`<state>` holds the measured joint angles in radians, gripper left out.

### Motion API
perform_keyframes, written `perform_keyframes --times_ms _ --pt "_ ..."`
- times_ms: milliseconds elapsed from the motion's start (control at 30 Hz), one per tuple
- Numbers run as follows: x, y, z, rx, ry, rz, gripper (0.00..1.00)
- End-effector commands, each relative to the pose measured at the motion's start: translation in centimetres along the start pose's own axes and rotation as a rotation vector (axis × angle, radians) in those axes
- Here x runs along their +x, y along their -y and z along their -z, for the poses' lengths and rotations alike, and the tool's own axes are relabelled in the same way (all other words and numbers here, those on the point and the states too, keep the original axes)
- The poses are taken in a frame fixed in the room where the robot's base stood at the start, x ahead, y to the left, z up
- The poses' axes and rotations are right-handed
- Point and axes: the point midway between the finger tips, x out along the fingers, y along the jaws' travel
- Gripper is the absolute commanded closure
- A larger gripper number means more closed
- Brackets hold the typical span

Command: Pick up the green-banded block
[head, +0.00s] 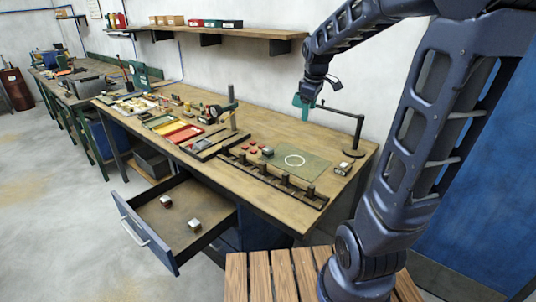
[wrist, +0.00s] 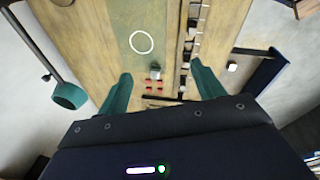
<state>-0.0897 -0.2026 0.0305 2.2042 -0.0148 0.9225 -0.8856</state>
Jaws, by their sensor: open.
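My gripper (head: 302,105) hangs open and empty, high above the right part of the workbench. Its two teal fingers are spread in the wrist view (wrist: 161,78). A small grey-green block (head: 268,152) sits at the left edge of the green mat; it shows between the fingers in the wrist view (wrist: 155,70), well below them. A pale metal block (head: 343,168) stands right of the mat. Two small blocks lie in the open drawer: one with reddish marking (head: 166,201) and one pale (head: 194,224). Which block bears the green band is too small to tell surely.
The green mat (head: 318,168) has a white ring. Small red pieces (head: 248,146) lie left of it. A dark rail with upright posts (head: 284,181) runs along the bench front. A lamp-like stand (head: 357,135) rises at right. The drawer (head: 150,236) juts out.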

Motion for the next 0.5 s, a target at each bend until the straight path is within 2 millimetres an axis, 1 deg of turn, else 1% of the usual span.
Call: perform_keyframes --times_ms 33,200,367,500 --pt "1.0 -0.8 1.1 -0.057 0.008 0.013 0.33" --pt "3.9 -3.1 4.5 -0.259 0.021 0.046 0.33" --pt "7.1 -4.9 7.7 -0.451 0.029 0.081 0.33" --pt "10.3 -6.2 10.4 -0.617 0.031 0.113 0.33"
